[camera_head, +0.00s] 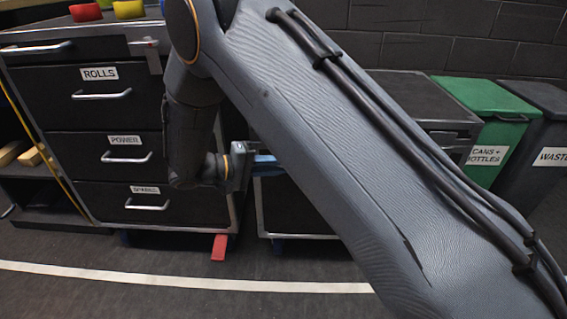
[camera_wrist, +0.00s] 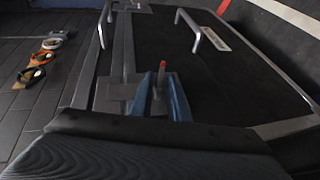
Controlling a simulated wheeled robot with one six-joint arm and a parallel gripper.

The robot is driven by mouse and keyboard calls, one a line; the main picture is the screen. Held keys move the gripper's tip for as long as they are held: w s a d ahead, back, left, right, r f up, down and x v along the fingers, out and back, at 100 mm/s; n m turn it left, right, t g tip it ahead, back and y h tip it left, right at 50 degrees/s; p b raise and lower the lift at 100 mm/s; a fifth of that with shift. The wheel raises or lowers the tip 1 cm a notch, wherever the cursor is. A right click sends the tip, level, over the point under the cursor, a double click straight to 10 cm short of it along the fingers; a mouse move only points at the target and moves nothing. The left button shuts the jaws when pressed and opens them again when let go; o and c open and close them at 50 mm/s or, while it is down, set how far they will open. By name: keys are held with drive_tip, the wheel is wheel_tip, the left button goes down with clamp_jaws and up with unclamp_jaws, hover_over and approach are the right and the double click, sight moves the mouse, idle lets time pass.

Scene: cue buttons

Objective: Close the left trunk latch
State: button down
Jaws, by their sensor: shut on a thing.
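The trunk (camera_head: 300,205) is a dark case with metal edges, right of the drawer cabinet and partly hidden by my arm. In the wrist view its dark front (camera_wrist: 215,90) has metal strips along the lid seam. The left trunk latch has a grey plate (camera_wrist: 115,97) across the seam and a lever with a red tip (camera_wrist: 162,65). My gripper (camera_wrist: 161,82) has its blue fingers on both sides of this lever and is shut on it. In the head view my gripper (camera_head: 264,160) is at the trunk's upper left; the latch is hidden there.
A second latch plate (camera_wrist: 131,5) and a front handle (camera_wrist: 203,32) show on the trunk. The drawer cabinet (camera_head: 110,118) stands close on the left. A green bin (camera_head: 490,105) and a grey bin (camera_head: 540,130) stand right. A red wedge-like piece (camera_head: 219,247) lies below on the floor.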

drive_tip(key=shift+f+n+t+h, duration=0.15)
drive_tip(key=shift+n+h, duration=0.05)
drive_tip(key=shift+h, duration=0.4)
drive_tip(key=shift+f+n+t+h, duration=0.1)
drive_tip(key=shift+n+t+h, duration=0.1)
drive_tip(key=shift+h, duration=0.4)
drive_tip(key=c, duration=1.9)
unclamp_jaws()
drive_tip(key=shift+a, duration=0.1)
drive_tip(key=p+v, duration=0.1)
drive_tip(key=v, duration=0.6)
drive_tip(key=shift+s+a+f, duration=0.1)
drive_tip(key=shift+s+a, duration=0.05)
drive_tip(key=shift+a, duration=0.1)
